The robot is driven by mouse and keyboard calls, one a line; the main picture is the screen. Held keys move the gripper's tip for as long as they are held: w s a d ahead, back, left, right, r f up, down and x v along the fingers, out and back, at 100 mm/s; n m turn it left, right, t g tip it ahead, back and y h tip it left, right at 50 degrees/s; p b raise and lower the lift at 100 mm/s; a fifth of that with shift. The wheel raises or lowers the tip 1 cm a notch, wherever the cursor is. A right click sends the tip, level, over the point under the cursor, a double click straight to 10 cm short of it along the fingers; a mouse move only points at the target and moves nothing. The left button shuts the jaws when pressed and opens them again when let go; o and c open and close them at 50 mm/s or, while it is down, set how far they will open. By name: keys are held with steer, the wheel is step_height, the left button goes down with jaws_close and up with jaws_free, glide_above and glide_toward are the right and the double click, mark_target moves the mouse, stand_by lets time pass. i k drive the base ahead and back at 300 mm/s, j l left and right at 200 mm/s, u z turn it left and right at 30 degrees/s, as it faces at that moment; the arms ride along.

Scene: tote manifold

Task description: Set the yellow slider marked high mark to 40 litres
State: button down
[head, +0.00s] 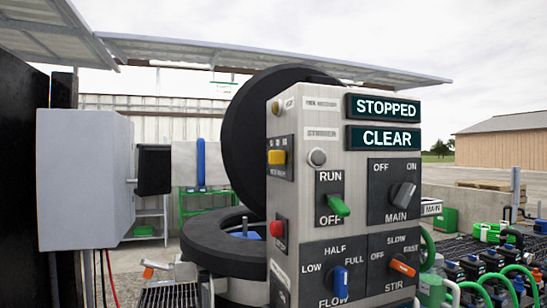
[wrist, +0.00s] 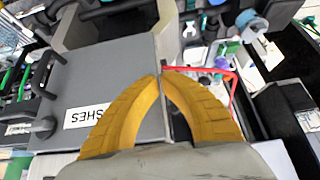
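The slider marked high mark cannot be made out for sure in either view. In the head view a small yellow block (head: 277,157) sits on a dark plate on the left side face of the control panel (head: 311,100); the lettering there is too small to read. In the wrist view my gripper (wrist: 161,76) has two yellow fingers that meet at their tips, with nothing visible held between them. The tips lie over the right edge of a grey lid (wrist: 110,80). My gripper does not show clearly in the head view.
The panel carries STOPPED and CLEAR displays, a green RUN/OFF knob (head: 338,205), a blue FLOW knob (head: 340,282) and an orange STIR knob (head: 402,265). A red bent rod (wrist: 215,70) is right of my fingertips. Hoses and valves (head: 490,270) crowd the right.

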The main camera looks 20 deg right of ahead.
mark_target(275, 156)
steer(key=i+j, duration=0.1)
steer(key=j, duration=0.7)
steer(key=i+j+z, duration=0.15)
steer(key=j, duration=0.6)
steer(key=k, duration=0.05)
